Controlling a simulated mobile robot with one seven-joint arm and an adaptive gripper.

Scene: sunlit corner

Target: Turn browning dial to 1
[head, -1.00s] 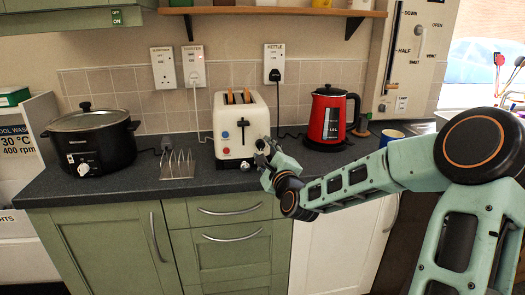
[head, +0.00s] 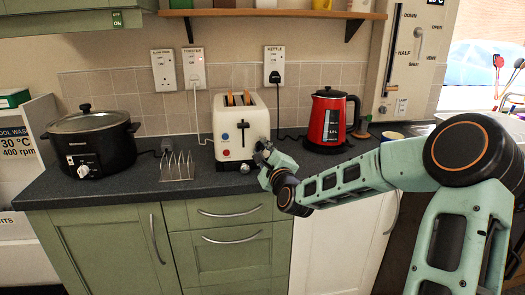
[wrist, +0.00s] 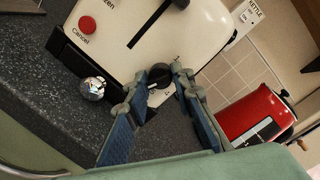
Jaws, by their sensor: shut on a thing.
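The cream toaster (head: 229,137) stands on the counter with two slices of bread showing in its top. In the wrist view its front (wrist: 115,35) is tilted, with a red Cancel button (wrist: 87,24) and a dark lever slot. The black browning dial (wrist: 159,74) is at the toaster's lower right, with a pale marked patch beside it. My gripper (wrist: 163,86) is shut on the dial, one finger on each side. In the head view my gripper (head: 262,151) is at the toaster's lower right corner and hides the dial. The dial's setting is not readable.
A red kettle (head: 328,121) stands to the right. A wire toast rack (head: 177,167) and a black slow cooker (head: 92,146) stand to the left.

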